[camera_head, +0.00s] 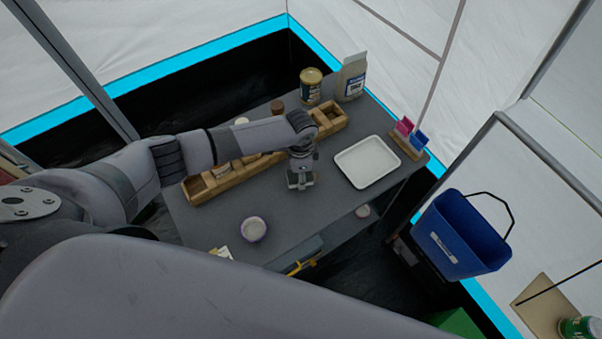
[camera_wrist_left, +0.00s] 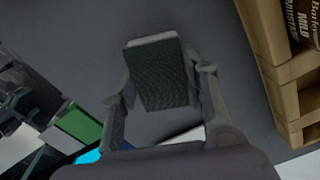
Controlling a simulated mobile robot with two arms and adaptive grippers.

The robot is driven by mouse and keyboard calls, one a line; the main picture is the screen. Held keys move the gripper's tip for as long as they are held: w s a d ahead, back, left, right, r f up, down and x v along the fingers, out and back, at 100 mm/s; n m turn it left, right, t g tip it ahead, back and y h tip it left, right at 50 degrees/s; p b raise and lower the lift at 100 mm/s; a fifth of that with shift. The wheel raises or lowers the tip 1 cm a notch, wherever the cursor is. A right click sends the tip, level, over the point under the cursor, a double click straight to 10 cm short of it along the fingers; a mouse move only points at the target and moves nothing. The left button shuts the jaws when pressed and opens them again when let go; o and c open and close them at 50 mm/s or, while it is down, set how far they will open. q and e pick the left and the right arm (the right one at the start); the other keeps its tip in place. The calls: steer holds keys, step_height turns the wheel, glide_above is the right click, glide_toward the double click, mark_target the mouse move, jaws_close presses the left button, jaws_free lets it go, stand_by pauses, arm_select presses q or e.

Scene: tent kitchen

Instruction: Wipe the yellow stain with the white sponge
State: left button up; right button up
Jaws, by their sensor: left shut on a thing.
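My left gripper (camera_head: 300,182) is over the grey table, to the left of the white tray. In the left wrist view my left gripper (camera_wrist_left: 165,100) is shut on the sponge (camera_wrist_left: 160,76), which shows a dark textured face and a thin whitish edge between the fingers. In the head view the sponge is too small and covered to make out clearly. I cannot make out the yellow stain on the table in either view. My right gripper is not in view.
The grey table (camera_head: 206,225) holds a white tray (camera_head: 367,162), a wooden divided box (camera_head: 205,186), a purple-rimmed bowl (camera_head: 254,229), a jar (camera_head: 311,86), a bag (camera_head: 352,77) and a small wooden holder (camera_head: 407,146). A blue bucket (camera_head: 459,235) is at right. Bare tabletop surrounds the bowl.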

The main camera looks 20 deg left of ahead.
arm_select(q)
steer(key=shift+w+d+r+p, duration=0.1)
steer(key=shift+r+p, duration=0.25)
steer(key=shift+r, duration=0.2)
steer(key=shift+w+d+r+p, duration=0.1)
steer(key=shift+r+p, duration=0.25)
steer(key=shift+r, duration=0.15)
steer(key=shift+r+p, duration=0.4)
steer(key=shift+s+a+r+p, duration=0.1)
steer(key=shift+s+r+p, duration=0.05)
steer(key=shift+r+p, duration=0.95)
steer(key=shift+b, duration=0.3)
